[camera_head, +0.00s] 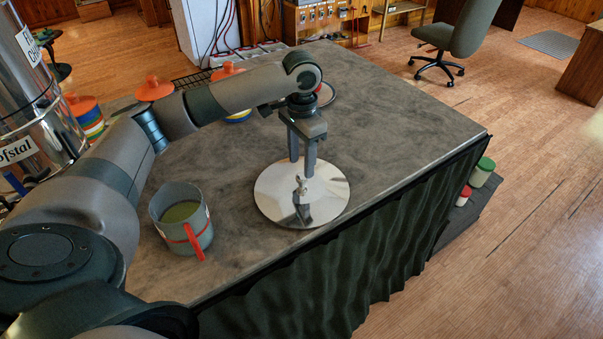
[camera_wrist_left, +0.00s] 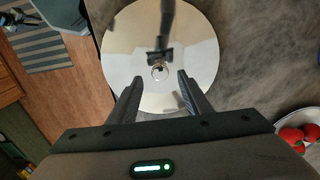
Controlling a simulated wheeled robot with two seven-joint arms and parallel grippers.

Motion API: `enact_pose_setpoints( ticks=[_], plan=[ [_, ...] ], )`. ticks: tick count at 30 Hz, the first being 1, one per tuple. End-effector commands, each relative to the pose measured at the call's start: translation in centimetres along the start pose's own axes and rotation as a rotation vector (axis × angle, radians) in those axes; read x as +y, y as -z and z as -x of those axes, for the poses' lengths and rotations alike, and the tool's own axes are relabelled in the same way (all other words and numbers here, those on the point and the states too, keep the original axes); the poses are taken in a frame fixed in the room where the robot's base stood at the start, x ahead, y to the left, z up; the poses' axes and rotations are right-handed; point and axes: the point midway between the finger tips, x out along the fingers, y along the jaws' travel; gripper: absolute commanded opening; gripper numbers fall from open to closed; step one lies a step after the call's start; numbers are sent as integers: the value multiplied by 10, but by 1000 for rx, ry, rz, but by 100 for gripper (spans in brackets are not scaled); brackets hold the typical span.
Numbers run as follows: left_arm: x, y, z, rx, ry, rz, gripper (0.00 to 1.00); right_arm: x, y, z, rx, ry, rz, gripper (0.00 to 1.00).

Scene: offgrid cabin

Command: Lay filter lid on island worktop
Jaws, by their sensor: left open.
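The filter lid (camera_head: 328,188) is a round, shiny metal disc with a small knob in its middle. It lies flat on the grey island worktop (camera_head: 400,120), near the front edge. My left gripper (camera_head: 302,168) is open above the lid, its fingers pointing down towards the knob. In the left wrist view, the lid (camera_wrist_left: 125,45) is in front of the open left gripper (camera_wrist_left: 159,79), with the knob (camera_wrist_left: 160,72) between the fingertips and nothing held. I cannot tell the exact gap from fingers to knob. My right gripper is not in view.
A grey mug (camera_head: 180,225) with a red handle stands left of the lid. A steel cylinder (camera_head: 30,115) stands at the far left, near orange-topped containers (camera_head: 85,112). A bowl (camera_wrist_left: 287,123) with red items shows in the left wrist view. The worktop right of the lid is clear.

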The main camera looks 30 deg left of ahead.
Motion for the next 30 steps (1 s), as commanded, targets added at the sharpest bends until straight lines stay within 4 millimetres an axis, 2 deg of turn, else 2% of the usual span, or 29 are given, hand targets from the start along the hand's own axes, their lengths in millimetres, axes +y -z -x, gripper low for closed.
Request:
enact_pose_setpoints(
  ticks=[6,12,18,30],
  plan=[
    [0,1,38,4,1,0,44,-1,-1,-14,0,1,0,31],
    [0,1,60,3,0,1,44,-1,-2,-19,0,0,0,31],
    [0,0,67,0,-1,1,44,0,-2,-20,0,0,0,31],
    [0,0,67,0,-1,0,44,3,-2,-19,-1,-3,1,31]
  ],
)
